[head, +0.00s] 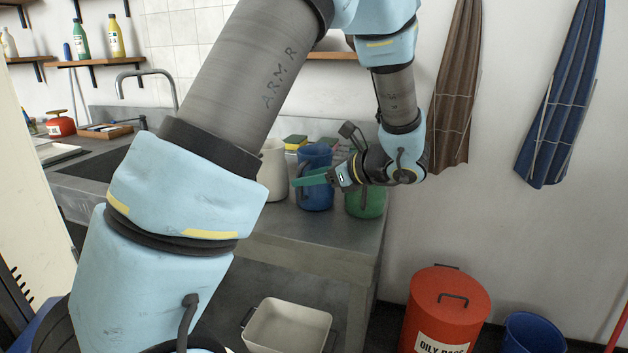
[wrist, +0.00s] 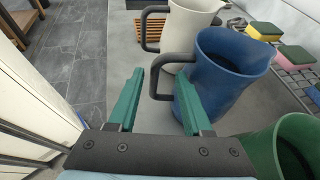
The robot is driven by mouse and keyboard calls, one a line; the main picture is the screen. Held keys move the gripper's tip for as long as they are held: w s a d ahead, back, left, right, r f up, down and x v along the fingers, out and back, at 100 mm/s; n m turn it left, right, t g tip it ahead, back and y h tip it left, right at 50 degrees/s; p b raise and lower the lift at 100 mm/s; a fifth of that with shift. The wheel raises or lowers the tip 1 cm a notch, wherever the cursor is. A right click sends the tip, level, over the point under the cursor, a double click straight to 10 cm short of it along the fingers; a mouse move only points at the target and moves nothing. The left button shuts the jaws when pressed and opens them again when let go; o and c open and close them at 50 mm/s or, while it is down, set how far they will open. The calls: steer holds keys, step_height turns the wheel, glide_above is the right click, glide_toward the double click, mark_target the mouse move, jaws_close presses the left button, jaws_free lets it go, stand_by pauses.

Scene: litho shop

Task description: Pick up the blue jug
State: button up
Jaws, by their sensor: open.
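The blue jug (head: 315,159) stands upright on the grey counter, between a cream jug and a green one. In the wrist view the blue jug (wrist: 228,72) is right of centre, with its dark handle (wrist: 153,80) pointing left. My gripper (head: 298,181) reaches in from the right at jug height in the head view, its green fingers overlapping the jug's front. In the wrist view my gripper (wrist: 161,74) is open and empty. The handle's upright bar appears between the two fingertips, and the right finger overlaps the jug's side. I cannot tell whether they touch.
The cream jug (head: 272,170) stands left of the blue one, and the green jug (wrist: 292,150) is close by on the right. Sponges (wrist: 265,31) lie on a rack behind. The counter (head: 330,236) has a bare front strip. A red bin (head: 446,305) stands on the floor.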

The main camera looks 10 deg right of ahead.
steer(key=shift+s+f+p+x, duration=0.15)
steer(key=shift+p+x, duration=0.25)
steer(key=shift+x, duration=1)
steer(key=shift+s+f+p+x, duration=0.1)
steer(key=shift+p+x, duration=0.3)
steer(key=shift+x, duration=0.95)
steer(key=shift+a, duration=0.1)
steer(key=shift+c, duration=0.3)
jaws_close()
